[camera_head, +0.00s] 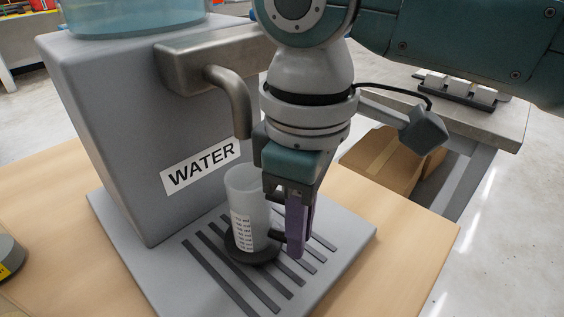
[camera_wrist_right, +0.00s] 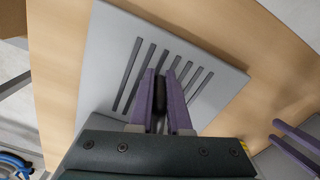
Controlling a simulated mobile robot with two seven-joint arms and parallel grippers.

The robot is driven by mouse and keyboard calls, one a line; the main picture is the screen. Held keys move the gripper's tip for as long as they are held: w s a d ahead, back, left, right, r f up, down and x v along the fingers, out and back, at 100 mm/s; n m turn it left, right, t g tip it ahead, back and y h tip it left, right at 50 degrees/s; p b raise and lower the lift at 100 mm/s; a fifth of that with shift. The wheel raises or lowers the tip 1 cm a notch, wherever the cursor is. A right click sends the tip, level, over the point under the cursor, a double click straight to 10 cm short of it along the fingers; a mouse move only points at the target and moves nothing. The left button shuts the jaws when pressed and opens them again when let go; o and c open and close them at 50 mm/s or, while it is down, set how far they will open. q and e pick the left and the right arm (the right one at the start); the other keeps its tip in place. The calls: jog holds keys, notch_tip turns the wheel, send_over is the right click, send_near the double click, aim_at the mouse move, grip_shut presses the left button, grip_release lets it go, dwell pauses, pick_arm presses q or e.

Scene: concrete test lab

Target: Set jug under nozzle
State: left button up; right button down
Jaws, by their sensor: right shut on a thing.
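The jug (camera_head: 247,208) is a clear, frosted cylinder with a printed scale. It is upright over the slatted drip tray, with a dark round disc (camera_head: 252,250) at its foot. The bent metal nozzle (camera_head: 237,105) ends just above the jug's mouth in the head view; exact alignment in depth is hard to tell. My right gripper (camera_head: 294,225) is shut on the jug's dark handle at the jug's right side. The wrist view shows the dark handle (camera_wrist_right: 160,95) between the purple fingers. My left gripper (camera_wrist_right: 295,141) shows at that view's right edge, fingers apart and empty.
The grey water dispenser (camera_head: 110,130), labelled WATER, stands behind the jug on the left. Its grey drip tray (camera_head: 350,232) lies on a wooden table (camera_head: 405,245). A dark round object (camera_head: 8,258) sits at the left edge. A cardboard box (camera_head: 385,160) is beyond the table.

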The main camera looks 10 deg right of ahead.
pick_arm(q)
jog(key=shift+d+r, duration=0.1)
jog(key=shift+r, duration=0.1)
pick_arm(e)
jog(key=shift+f, duration=0.4)
jog(key=c, duration=0.8)
grip_release()
pick_arm(q)
jog(key=shift+r+p, duration=0.5)
jog(key=shift+p, duration=0.25)
pick_arm(e)
jog(key=shift+r, duration=0.1)
pick_arm(q)
jog(key=shift+f, duration=0.1)
pick_arm(e)
jog(key=shift+s+d, duration=0.1)
jog(key=shift+d, duration=0.05)
